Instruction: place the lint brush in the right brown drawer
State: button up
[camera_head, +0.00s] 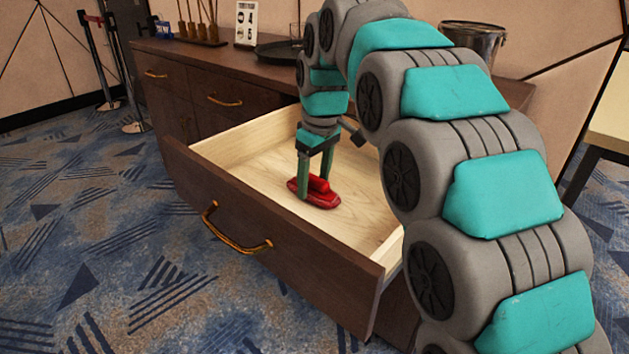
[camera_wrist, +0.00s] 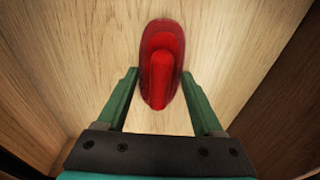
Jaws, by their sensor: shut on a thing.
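The red lint brush (camera_head: 318,198) is inside the open brown drawer (camera_head: 262,250), over its pale wooden floor. My gripper (camera_head: 314,182) reaches down into the drawer and is shut on the brush. In the wrist view the brush (camera_wrist: 161,62) lies between the two green fingertips (camera_wrist: 158,74), with its handle towards the gripper. I cannot tell whether the brush touches the drawer floor or hangs just above it.
The dark wooden cabinet has closed drawers (camera_head: 225,101) to the left of the open one. Patterned carpet (camera_head: 110,260) lies clear in front.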

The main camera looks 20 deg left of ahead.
jog(key=shift+f, duration=0.15)
jog(key=o, duration=1.3)
